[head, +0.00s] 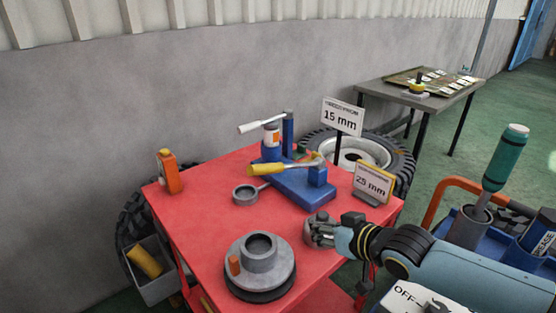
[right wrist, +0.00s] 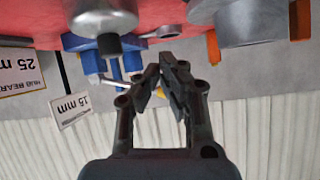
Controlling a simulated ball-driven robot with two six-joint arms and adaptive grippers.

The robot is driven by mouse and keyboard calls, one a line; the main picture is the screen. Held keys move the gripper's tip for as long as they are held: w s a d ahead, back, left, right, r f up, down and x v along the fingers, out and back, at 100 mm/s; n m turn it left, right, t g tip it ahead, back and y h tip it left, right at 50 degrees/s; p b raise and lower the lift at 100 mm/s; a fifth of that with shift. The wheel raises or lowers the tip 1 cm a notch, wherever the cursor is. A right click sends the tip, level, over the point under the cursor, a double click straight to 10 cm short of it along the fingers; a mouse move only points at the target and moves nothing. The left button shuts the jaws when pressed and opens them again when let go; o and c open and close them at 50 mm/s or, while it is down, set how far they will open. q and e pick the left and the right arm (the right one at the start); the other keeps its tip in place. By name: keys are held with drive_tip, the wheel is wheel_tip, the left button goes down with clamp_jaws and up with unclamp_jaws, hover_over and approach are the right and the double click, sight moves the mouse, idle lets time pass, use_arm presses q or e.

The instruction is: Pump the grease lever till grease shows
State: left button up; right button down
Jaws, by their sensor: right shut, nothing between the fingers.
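A blue fixture (head: 305,187) stands on the red table. A yellow-handled bar (head: 285,167) lies across the fixture. I cannot tell for sure which of the two is the grease lever. A grey hub (head: 261,252) sits on a round plate at the table's front. My right gripper (head: 318,230) is right of the hub and in front of the fixture, apart from both levers. In the right wrist view it (right wrist: 163,75) is shut and empty.
An orange bottle (head: 168,172) stands at the table's left corner, a grey ring (head: 246,194) left of the fixture. Signs reading 15 mm (head: 342,117) and 25 mm (head: 373,184) stand on the right. A blue tray with a green-handled tool (head: 504,158) is at far right.

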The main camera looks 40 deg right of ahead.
drive_tip(key=w+d+r+t+y+p, duration=0.1)
drive_tip(key=w+r+t, duration=0.1)
drive_tip(key=r, duration=0.5)
drive_tip(key=w+d+r+t, duration=0.1)
drive_tip(key=w+r+t, duration=0.2)
drive_tip(key=r, duration=0.4)
drive_tip(key=shift+w+d+m+y+p, duration=0.2)
drive_tip(key=shift+d+m+y+p, duration=0.15)
drive_tip(key=shift+m+y, duration=0.05)
drive_tip(key=b, duration=1.4)
hover_over(288, 166)
drive_tip(key=s+a, duration=0.3)
drive_tip(key=shift+w+a+f+b, duration=0.15)
drive_tip(key=shift+a+f+b, duration=0.15)
drive_tip(key=shift+f, duration=0.4)
drive_tip(key=shift+w+a+f+b, duration=0.15)
drive_tip(key=shift+a+f, duration=0.15)
drive_tip(key=shift+f, duration=0.35)
drive_tip(key=shift+w+a+f+b, duration=0.15)
drive_tip(key=shift+a+f+b, duration=0.15)
drive_tip(key=shift+f, duration=0.4)
drive_tip(key=shift+f, duration=0.1)
